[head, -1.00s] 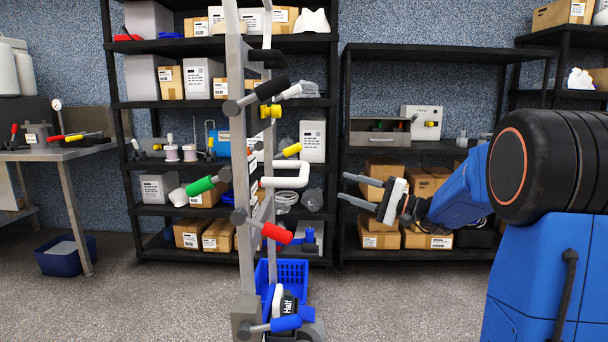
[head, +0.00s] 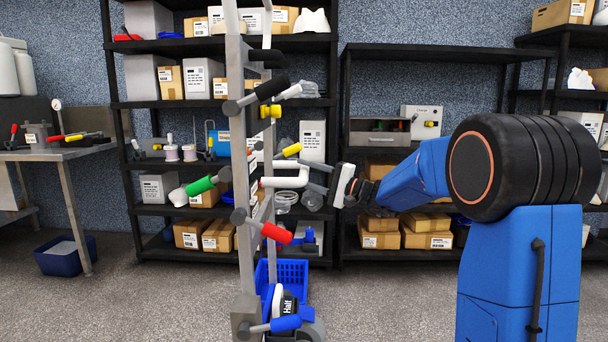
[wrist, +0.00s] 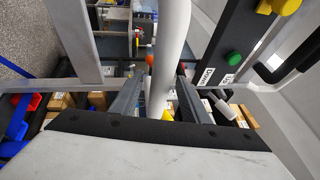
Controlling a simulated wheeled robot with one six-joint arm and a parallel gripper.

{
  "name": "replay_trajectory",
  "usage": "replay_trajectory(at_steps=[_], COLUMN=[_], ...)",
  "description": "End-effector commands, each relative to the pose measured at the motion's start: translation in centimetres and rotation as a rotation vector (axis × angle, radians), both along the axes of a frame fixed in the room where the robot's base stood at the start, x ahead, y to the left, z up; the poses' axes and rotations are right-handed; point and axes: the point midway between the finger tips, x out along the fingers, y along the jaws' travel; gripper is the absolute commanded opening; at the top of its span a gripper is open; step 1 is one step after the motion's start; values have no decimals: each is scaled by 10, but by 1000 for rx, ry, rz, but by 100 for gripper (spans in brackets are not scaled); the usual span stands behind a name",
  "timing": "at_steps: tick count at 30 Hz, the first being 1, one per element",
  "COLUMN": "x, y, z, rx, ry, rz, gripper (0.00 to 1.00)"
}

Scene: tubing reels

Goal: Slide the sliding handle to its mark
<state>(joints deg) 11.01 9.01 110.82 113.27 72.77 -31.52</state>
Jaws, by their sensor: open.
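The white U-shaped handle (head: 284,182) sticks out to the right from the grey upright frame (head: 240,130) in the head view. I take it to be the sliding handle. My gripper (head: 310,177) is at its right end, with its jaws open. In the wrist view the handle's white bar (wrist: 171,45) runs between the two dark fingers of my gripper (wrist: 160,82). A gap shows on the left side of the bar; contact on the right is unclear. I cannot make out the mark for certain in either view.
The frame also carries a black handle (head: 271,88), a green one (head: 201,185), a red one (head: 276,233) and a blue one (head: 286,323). A blue basket (head: 291,272) stands low behind it. Shelves (head: 420,150) with boxes line the wall.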

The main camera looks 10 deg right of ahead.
Motion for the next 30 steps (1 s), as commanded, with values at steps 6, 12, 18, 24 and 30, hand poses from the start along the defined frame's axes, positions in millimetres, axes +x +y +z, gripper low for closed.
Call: replay_trajectory(at_steps=[6,12,18,24,30], x=[3,3,3,3,3], y=[4,4,4,4,4], z=[1,1,1,21,61], rx=[0,0,0,0,-1], ry=[0,0,0,-5,-6], rz=[0,0,0,-1,-1], gripper=[42,32,0,0,0])
